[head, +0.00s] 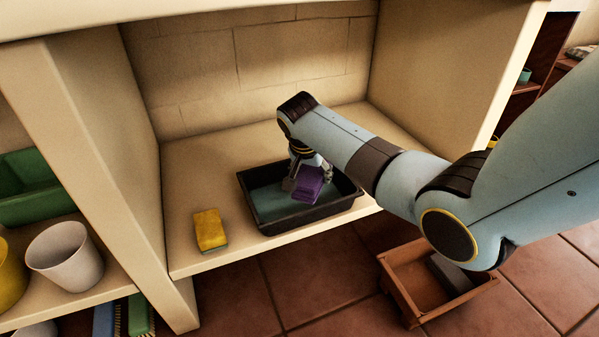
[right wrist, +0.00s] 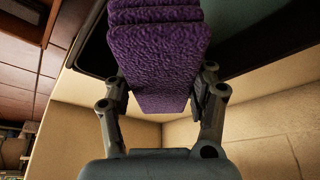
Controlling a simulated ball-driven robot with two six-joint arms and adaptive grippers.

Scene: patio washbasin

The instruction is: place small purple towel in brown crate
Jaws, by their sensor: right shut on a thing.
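The small purple towel (head: 309,187) is folded and held at the black tray (head: 272,230) on the shelf. My right gripper (head: 308,182) is shut on it, above the tray's right part. In the right wrist view the towel (right wrist: 156,55) sits between the two fingers of the gripper (right wrist: 160,98). Whether the towel still touches the tray's floor I cannot tell. The brown crate (head: 408,310) stands on the tiled floor below and to the right of the shelf, with a grey item (head: 452,272) inside. My right arm hides part of the crate. My left gripper is not in view.
A yellow sponge (head: 210,230) lies on the shelf left of the tray. The shelf's front edge and side walls bound the cubby. Cups (head: 65,257) and a green bin (head: 30,190) stand in the left compartment. The tiled floor before the shelf is clear near the crate.

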